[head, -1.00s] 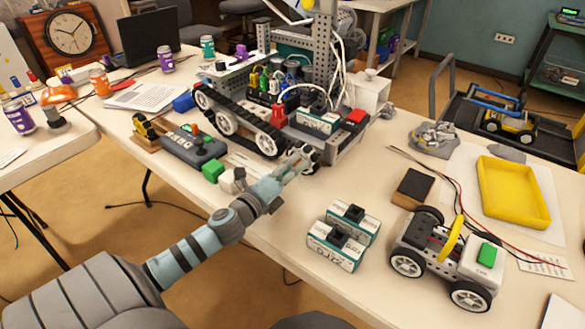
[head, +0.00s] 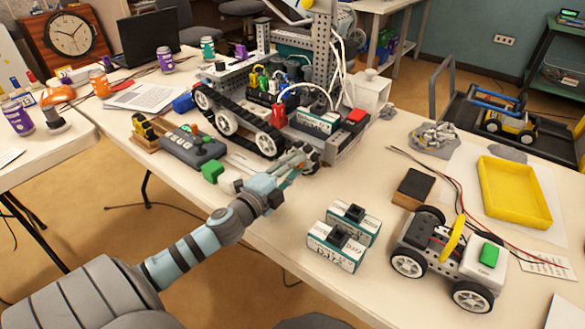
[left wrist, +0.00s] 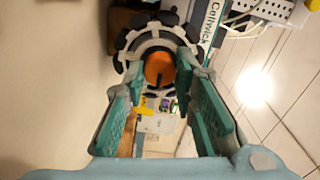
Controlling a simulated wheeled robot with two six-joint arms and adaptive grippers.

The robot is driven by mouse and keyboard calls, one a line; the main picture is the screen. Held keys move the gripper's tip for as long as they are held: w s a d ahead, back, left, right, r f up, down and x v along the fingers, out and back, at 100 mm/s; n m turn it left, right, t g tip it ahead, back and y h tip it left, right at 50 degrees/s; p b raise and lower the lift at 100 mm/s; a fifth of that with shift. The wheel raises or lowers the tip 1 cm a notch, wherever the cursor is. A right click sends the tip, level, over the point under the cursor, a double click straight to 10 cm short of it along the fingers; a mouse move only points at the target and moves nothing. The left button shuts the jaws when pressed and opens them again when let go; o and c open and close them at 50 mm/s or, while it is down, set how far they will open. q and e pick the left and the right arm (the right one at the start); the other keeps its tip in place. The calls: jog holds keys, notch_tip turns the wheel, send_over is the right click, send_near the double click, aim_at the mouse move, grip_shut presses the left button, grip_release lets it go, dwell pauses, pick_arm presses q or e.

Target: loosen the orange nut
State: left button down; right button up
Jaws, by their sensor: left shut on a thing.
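The orange nut (left wrist: 160,69) shows in the left wrist view at the centre of a grey and black toothed wheel (left wrist: 157,42). A dark slot or line runs across its lower part. My left gripper (left wrist: 162,82) has its two teal fingers on either side of the nut and is shut on it. In the head view my left gripper (head: 300,161) is at the front right end of the black-tracked robot (head: 237,122). My right gripper is in neither view.
A grey controller box (head: 194,146), a green block (head: 212,171) and a white block (head: 231,181) lie left of my gripper. Two battery boxes (head: 335,246) and a small white car (head: 449,258) stand to the right. Bare tabletop lies between.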

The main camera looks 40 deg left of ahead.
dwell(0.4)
pick_arm(q)
jog(key=c, duration=1.3)
grip_release()
jog(key=shift+s, duration=0.1)
jog(key=s, duration=1.2)
jog(key=shift+d, duration=0.15)
jog(key=shift+w, duration=0.1)
